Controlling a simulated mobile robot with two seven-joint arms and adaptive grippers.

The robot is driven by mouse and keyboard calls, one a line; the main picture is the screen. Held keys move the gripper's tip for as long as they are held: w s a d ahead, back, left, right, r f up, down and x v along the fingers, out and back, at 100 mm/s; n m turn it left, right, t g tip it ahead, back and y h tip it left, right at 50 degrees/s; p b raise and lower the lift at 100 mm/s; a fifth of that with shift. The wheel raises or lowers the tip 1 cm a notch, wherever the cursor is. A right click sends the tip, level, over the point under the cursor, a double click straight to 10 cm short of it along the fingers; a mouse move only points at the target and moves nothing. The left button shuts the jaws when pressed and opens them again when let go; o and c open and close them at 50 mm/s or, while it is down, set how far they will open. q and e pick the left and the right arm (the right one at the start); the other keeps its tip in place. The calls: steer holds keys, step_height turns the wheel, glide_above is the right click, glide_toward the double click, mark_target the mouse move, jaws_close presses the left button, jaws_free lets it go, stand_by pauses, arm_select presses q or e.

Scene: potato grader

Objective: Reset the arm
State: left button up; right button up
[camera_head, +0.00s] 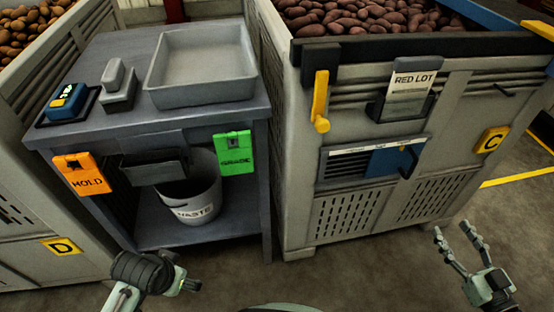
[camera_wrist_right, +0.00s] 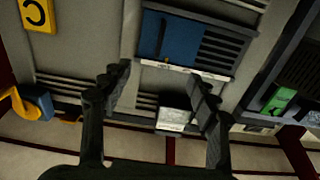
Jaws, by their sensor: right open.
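My right gripper (camera_head: 453,232) is at the lower right of the head view, in front of the large grey bin (camera_head: 330,225). Its two fingers are spread and empty. In the right wrist view, the open fingers (camera_wrist_right: 160,88) frame the bin's front, with nothing between them. My left arm's end (camera_head: 155,275) shows at the lower left, in front of the grey workbench (camera_head: 262,215). Its fingers are not clear enough to read as open or shut, and I see no object held there.
The bench holds a grey tray (camera_head: 196,98) and a blue device (camera_head: 68,103). Orange HOLD (camera_head: 84,174) and green GRADE (camera_head: 234,153) tags hang in front; a waste bucket (camera_head: 193,205) stands below. The bin has a yellow handle (camera_head: 320,100). Floor (camera_head: 380,270) between my arms is clear.

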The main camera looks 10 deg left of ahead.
steer(key=shift+v, duration=1.2)
steer(key=shift+w, duration=0.1)
